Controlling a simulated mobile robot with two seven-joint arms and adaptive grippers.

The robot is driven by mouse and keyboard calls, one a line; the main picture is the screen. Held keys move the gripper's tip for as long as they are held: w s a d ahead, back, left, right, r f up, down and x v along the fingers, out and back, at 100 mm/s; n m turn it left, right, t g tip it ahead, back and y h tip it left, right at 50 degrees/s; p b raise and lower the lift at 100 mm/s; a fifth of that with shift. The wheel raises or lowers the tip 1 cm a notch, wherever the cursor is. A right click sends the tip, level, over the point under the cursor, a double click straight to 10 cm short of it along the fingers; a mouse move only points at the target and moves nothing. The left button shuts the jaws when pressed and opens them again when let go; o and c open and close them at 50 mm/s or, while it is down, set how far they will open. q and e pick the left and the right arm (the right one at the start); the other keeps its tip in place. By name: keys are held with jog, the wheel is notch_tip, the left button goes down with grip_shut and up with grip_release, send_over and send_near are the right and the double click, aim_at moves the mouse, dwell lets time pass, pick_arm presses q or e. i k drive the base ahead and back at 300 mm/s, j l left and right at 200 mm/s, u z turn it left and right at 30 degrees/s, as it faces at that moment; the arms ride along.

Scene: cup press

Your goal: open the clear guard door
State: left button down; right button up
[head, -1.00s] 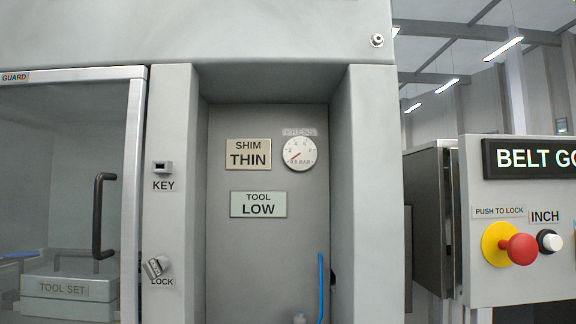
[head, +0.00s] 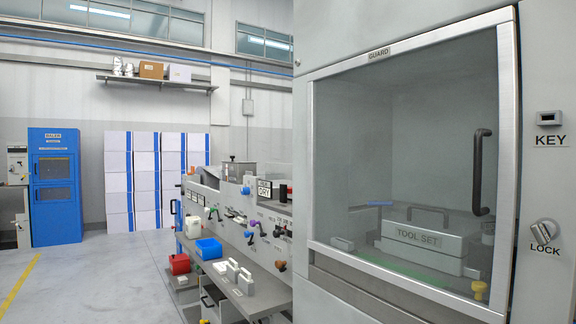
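The clear guard door (head: 400,130) fills the right half of the head view. It has a silver frame and looks shut, with a GUARD label (head: 378,54) above the pane. A black upright bar handle (head: 480,172) sits on the door's right side. Through the pane I see a grey TOOL SET case (head: 417,236) with a handle on top, and a small yellow knob at the lower right. To the right of the door are a lock knob (head: 543,231) and a KEY slot (head: 549,118). Neither of my grippers is in view.
Left of the press runs a long bench (head: 250,298) with a blue bin (head: 208,248), a red container (head: 179,264) and several knobs. A blue baler (head: 54,185) and white stacks stand at the back. The floor (head: 95,285) at left is clear.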

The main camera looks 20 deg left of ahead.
aim_at(503, 19)
jog(key=i+j+z, duration=0.2)
jog(key=i+z, duration=0.15)
jog(key=i+j+z, duration=0.35)
